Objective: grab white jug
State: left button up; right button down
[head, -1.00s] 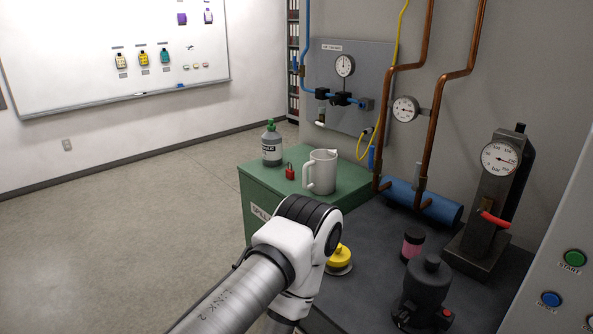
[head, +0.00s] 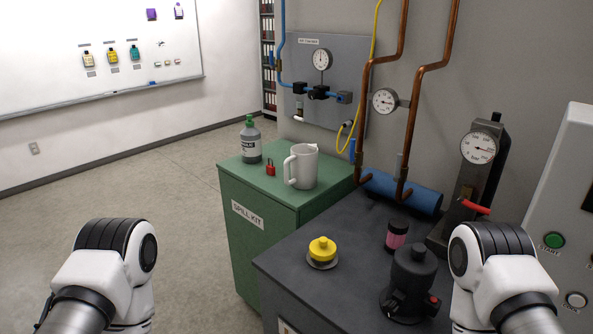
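The white jug (head: 303,167) stands upright on top of the green spill kit cabinet (head: 260,191), with its handle toward the left. Nothing touches it that I can see. Parts of both my arms show at the bottom left and bottom right of the head view. Neither gripper shows in the head view. Both arms are well short of the jug.
A grey-green bottle (head: 250,140) and a red padlock (head: 271,169) stand left of the jug. The dark bench (head: 330,249) holds a yellow-topped object (head: 322,250), a pink-labelled jar (head: 397,234) and a dark device (head: 411,280). Copper pipes (head: 364,120) rise behind.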

aim_at(303, 158)
jog(key=i+j, duration=0.2)
jog(key=j, duration=0.15)
jog(key=i+j, duration=0.2)
jog(key=j, duration=0.15)
jog(key=i+j+z, duration=0.1)
jog(key=j, duration=0.25)
jog(key=i+j, duration=0.25)
jog(key=i+j+z, duration=0.1)
jog(key=j, duration=0.35)
jog(key=i, duration=0.05)
